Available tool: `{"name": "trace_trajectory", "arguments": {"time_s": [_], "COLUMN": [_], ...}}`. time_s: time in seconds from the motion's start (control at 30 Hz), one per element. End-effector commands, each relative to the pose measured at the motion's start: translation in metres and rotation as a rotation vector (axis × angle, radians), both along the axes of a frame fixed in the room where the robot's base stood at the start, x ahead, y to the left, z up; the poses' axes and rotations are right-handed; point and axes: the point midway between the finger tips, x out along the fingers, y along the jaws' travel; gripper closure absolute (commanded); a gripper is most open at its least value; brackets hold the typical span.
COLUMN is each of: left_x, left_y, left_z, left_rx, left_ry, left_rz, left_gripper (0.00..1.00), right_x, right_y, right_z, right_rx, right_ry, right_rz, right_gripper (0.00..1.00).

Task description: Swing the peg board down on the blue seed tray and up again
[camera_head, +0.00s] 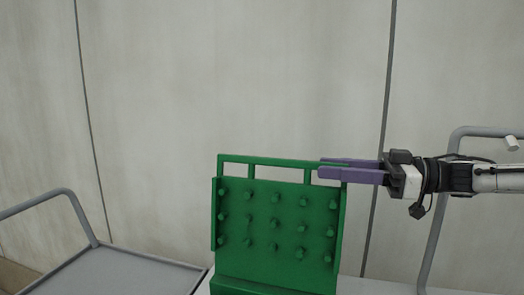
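The green peg board (262,225) stands upright in the middle, with rows of round pegs on the side towards me. A top rail (270,161) with openings below it runs along its upper edge. My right gripper (319,167) comes in from the right with two purple fingers at the right end of this rail. One finger is in front of the rail and one behind, with the rail between them. I cannot tell whether they press on it. The blue seed tray does not show. My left gripper is not in view.
A grey cart (125,274) with a tube handle (75,205) stands at lower left. Another grey tube frame (440,205) rises at the right, behind my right arm. A pale panelled wall (230,80) closes the back. The space above the board is free.

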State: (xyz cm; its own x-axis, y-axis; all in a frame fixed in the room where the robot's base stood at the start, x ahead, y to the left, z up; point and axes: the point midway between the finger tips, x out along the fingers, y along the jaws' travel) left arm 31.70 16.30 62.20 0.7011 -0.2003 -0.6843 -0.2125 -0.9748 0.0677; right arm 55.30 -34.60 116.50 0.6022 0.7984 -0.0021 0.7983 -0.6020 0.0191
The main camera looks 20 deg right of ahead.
Motion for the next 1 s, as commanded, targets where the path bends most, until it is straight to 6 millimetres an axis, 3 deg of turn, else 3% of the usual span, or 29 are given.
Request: {"name": "trace_trajectory", "arguments": {"time_s": [0.1,0.23,0.7,1.0], "left_x": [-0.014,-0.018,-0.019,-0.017], "left_y": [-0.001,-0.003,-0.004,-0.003], "left_z": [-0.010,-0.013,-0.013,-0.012], "left_rx": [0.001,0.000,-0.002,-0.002], "left_ry": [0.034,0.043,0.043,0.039], "left_rz": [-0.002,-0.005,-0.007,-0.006], "left_gripper": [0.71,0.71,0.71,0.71], "right_x": [0.001,0.009,0.056,0.062], "right_y": [0.002,0.012,0.075,0.082], "right_z": [0.000,-0.002,-0.001,-0.001], "right_rx": [-0.001,-0.002,-0.002,0.000], "right_ry": [0.001,0.002,0.002,0.000], "right_rz": [0.001,0.001,0.001,-0.001], "right_gripper": [0.69,0.69,0.69,0.69]}}
